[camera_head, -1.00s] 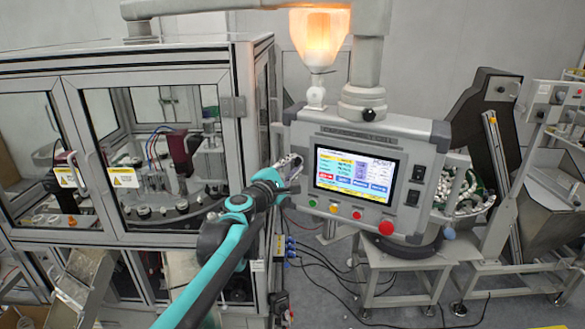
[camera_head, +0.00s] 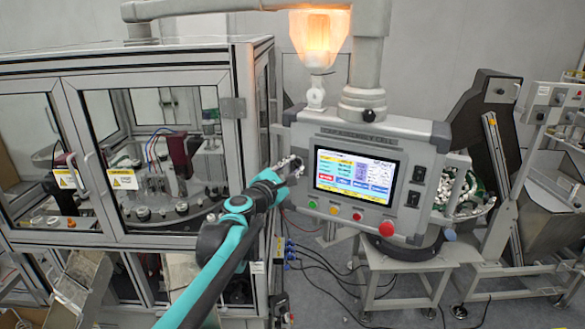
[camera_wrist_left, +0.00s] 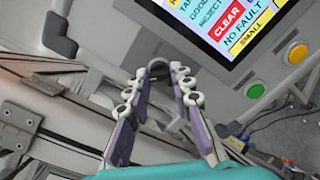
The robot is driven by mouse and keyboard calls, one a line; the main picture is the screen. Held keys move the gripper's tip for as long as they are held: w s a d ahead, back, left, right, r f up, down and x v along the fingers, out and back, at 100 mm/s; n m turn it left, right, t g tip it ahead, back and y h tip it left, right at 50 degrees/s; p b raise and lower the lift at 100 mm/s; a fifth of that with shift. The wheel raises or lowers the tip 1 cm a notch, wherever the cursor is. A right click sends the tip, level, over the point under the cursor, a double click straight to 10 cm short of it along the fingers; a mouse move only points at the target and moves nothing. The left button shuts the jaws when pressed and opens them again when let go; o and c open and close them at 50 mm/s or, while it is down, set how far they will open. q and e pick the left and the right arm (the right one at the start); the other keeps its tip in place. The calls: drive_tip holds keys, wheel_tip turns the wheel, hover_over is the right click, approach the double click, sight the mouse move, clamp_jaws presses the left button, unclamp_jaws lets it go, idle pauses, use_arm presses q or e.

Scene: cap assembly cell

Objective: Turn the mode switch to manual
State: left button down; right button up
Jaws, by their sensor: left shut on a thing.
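The grey control panel (camera_head: 330,130) hangs from an arm, with its lit screen (camera_head: 352,175) facing me. My left gripper (camera_head: 292,164) is at the panel's left side, close to the screen's left edge. In the left wrist view its fingers (camera_wrist_left: 160,72) close around a grey rounded part (camera_wrist_left: 157,71) at the panel's lower left. I take this part for the mode switch, but its markings are hidden and its setting cannot be read. Two black rocker-like switches (camera_head: 416,186) sit on the panel's right side. My right gripper is not in view.
Below the screen are a green button (camera_head: 312,204), a yellow button (camera_head: 334,209) and red buttons, including a large one (camera_head: 386,228). A glazed machine cabinet (camera_head: 155,150) stands at the left, close to my arm. A bowl feeder (camera_head: 465,195) stands behind the panel at the right.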

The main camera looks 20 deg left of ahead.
use_arm(q)
drive_tip(key=shift+f, duration=0.1)
drive_tip(key=c, duration=1.3)
unclamp_jaws()
drive_tip(key=shift+s, duration=0.1)
drive_tip(key=s, duration=0.4)
drive_tip(key=s+a, duration=0.1)
drive_tip(key=s, duration=0.2)
drive_tip(key=s+a, duration=0.1)
drive_tip(key=s, duration=0.3)
drive_tip(key=shift+s+a, duration=0.2)
drive_tip(key=shift+s, duration=0.1)
